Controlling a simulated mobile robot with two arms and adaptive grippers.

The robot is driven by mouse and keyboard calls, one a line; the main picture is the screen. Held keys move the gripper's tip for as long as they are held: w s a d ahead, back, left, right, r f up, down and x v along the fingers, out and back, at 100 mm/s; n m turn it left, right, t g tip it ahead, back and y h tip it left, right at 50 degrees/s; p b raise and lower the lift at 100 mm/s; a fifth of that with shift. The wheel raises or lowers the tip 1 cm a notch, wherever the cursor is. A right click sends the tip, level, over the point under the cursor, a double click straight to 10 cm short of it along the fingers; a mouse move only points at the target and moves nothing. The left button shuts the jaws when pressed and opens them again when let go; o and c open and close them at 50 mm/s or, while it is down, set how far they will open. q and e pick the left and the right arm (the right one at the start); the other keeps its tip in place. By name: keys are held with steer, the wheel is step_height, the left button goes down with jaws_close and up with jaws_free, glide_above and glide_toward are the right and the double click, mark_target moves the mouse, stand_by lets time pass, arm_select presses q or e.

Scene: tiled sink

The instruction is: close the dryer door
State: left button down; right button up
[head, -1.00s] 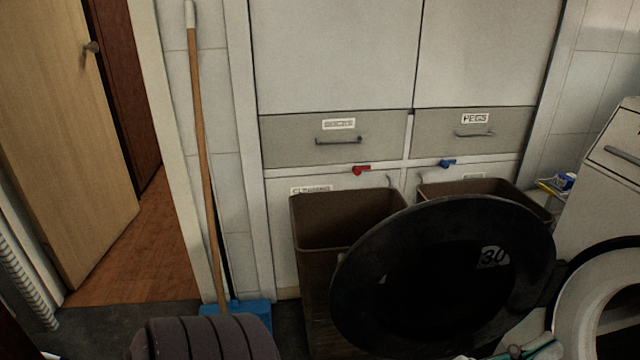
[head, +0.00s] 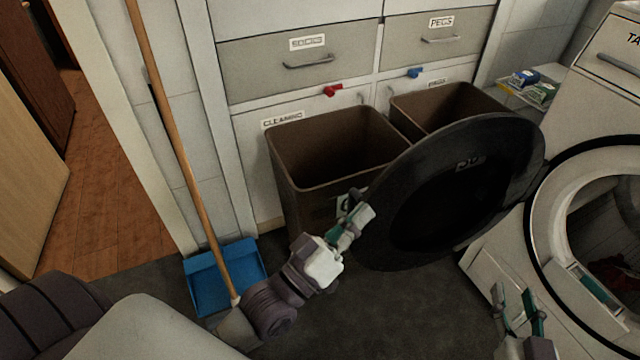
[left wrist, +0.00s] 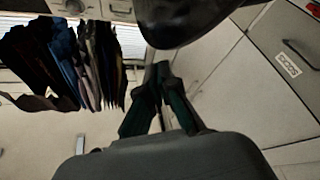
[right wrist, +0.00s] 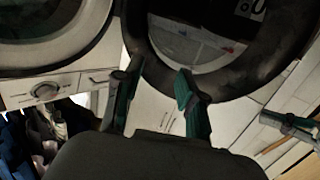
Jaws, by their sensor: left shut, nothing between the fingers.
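The dryer door (head: 395,185) is a dark round disc marked 30, standing open left of the white dryer (head: 500,285). The dryer's round opening (head: 610,235) is uncovered, with dark red cloth inside. My left gripper (head: 352,210) is shut and empty by the door's left rim; I cannot tell if it touches. In the left wrist view the shut fingers (left wrist: 162,72) point toward the dark door (left wrist: 185,18). My right gripper (head: 515,300) is open and empty, below the door and in front of the dryer. The right wrist view shows its fingers (right wrist: 155,80) apart near the door (right wrist: 285,50).
Two brown bins (head: 290,190) (head: 400,105) stand behind the door, before the drawer cabinet (head: 250,65). A broom (head: 170,110) and blue dustpan (head: 205,285) are at left. Small boxes (head: 530,80) lie beside the dryer. Dark floor (head: 385,310) is clear between my grippers.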

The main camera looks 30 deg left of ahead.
steer(key=s+d+f+g+h+p, duration=0.25)
steer(key=s+f+g+p, duration=0.2)
steer(key=f+g, duration=0.35)
arm_select(q)
steer(key=w+a+f+n+g+y+p, duration=0.1)
steer(key=w+a+f+n+g+y, duration=0.15)
steer(key=a+f+n, duration=0.35)
steer(key=w+a+f+n+g+y+p, duration=0.1)
steer(key=w+a+f+n, duration=0.2)
steer(key=a+f+n, duration=0.35)
steer(key=shift+n, duration=0.25)
steer(key=w, duration=0.3)
steer(key=w+r+b, duration=0.1)
steer(key=w, duration=0.2)
steer(key=w+r+b, duration=0.1)
steer(key=w, duration=0.2)
steer(key=shift+d, duration=0.3)
steer(key=shift+s+d+p, duration=0.55)
steer(key=shift+s+d, duration=0.75)
steer(key=shift+d, duration=0.3)
arm_select(e)
steer(key=s+d+f+g, duration=0.1)
steer(key=s+f+g, duration=0.1)
steer(key=s, duration=0.3)
steer(key=s+d+f+g+h, duration=0.1)
steer(key=s+d+f+g, duration=0.1)
steer(key=s, duration=0.4)
steer(key=shift+s+d+m+g, duration=0.2)
steer(key=shift+d+m+g, duration=0.1)
steer(key=shift+g, duration=0.2)
